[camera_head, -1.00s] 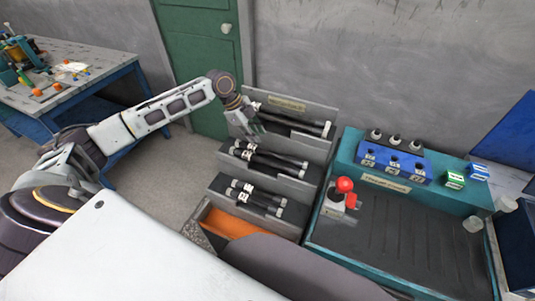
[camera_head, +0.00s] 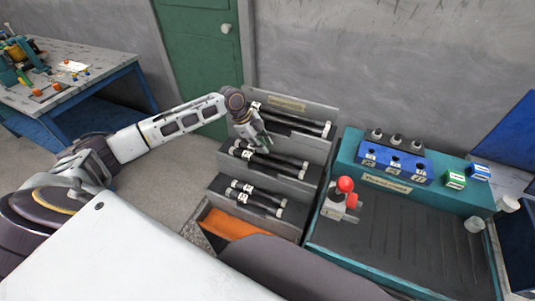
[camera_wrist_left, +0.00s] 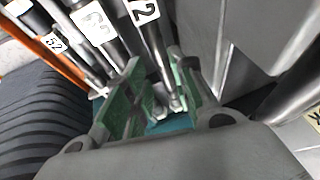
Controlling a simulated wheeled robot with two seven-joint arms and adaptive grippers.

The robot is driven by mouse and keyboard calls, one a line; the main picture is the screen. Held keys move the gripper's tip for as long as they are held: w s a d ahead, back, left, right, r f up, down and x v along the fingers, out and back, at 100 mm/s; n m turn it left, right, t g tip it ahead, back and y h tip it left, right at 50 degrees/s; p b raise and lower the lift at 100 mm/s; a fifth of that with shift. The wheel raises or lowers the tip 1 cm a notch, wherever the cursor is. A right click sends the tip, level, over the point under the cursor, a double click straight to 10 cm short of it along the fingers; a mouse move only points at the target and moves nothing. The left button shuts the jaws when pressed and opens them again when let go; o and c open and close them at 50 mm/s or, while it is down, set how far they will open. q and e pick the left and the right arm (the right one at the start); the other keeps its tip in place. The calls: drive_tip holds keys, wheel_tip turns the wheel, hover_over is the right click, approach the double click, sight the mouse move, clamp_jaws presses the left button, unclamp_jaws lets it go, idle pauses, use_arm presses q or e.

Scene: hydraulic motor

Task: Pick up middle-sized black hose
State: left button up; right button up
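Black hoses with white labels and metal ends lie in three tiers of a grey stepped rack. The middle-tier hoses (camera_head: 275,159) are the middle-sized ones, between longer top-tier hoses (camera_head: 295,120) and shorter bottom-tier hoses (camera_head: 258,197). My left gripper (camera_head: 259,140) is just above the middle tier. In the left wrist view its green-padded fingers (camera_wrist_left: 155,102) are apart. A labelled dark hose (camera_wrist_left: 154,45) runs down toward the gap, its metal end showing between the fingers. I cannot tell whether they touch it. My right gripper is out of view.
The grey rack (camera_head: 315,155) has raised dividers between tiers, close to the gripper. To its right is a teal bench (camera_head: 320,235) with a red-knobbed lever (camera_head: 345,185) and a blue block (camera_head: 395,165). An orange bin (camera_head: 230,225) is below the rack. A worktable (camera_head: 85,75) stands far left.

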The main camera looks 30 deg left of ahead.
sight(270, 154)
use_arm(q)
drive_tip(key=x, duration=0.3)
drive_tip(key=shift+w+f, duration=0.1)
drive_tip(key=shift+f, duration=0.15)
drive_tip(key=shift+x, duration=0.8)
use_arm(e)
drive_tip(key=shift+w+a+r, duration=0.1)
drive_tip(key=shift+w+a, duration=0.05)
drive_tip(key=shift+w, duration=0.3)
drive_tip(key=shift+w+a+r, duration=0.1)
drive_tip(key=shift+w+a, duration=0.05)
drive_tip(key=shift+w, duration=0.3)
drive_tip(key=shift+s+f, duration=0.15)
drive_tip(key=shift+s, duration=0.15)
use_arm(q)
clamp_jaws()
